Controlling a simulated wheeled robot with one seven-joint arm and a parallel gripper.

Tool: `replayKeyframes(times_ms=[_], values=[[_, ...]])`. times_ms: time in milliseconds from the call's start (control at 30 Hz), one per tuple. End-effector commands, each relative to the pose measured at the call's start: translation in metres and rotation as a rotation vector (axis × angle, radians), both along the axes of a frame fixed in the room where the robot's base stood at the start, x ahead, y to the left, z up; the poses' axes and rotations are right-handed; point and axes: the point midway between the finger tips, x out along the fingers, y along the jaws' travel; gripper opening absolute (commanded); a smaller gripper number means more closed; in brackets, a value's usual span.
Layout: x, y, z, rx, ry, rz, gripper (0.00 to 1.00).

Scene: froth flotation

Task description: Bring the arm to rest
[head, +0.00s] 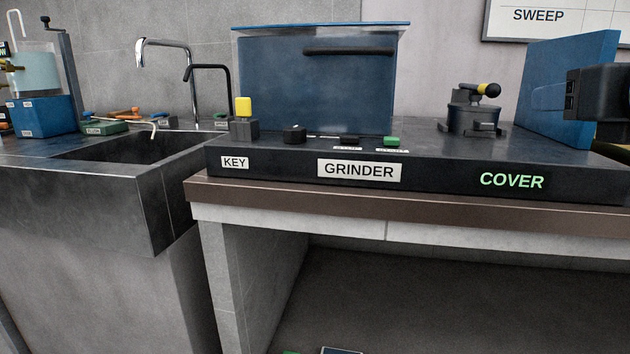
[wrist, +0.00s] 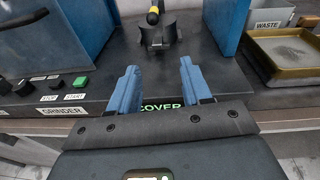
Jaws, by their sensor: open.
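My gripper (wrist: 157,88) is open and empty, its two blue fingers apart in the wrist view. It is above the front of the grinder base, over the green COVER label (wrist: 160,106). In the head view part of my gripper (head: 562,97) shows at the right edge, in front of the blue panel (head: 600,70). The fingertips are hard to make out there.
The grinder's blue housing with a clear cover (head: 315,85) stands on the bench. A sink (head: 130,150) with a tap is at the left. In the wrist view, a brass-coloured tray (wrist: 287,78) and a WASTE container (wrist: 270,35) are at the right.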

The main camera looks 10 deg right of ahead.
Motion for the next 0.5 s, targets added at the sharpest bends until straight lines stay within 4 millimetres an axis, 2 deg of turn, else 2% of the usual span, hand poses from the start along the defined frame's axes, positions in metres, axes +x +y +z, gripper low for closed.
replayKeyframes(times_ms=[267,500], values=[[0.007,0.028,0.001,0.191,-0.070,0.085,0.48],[0.013,0.065,0.004,0.490,-0.159,0.199,0.48]])
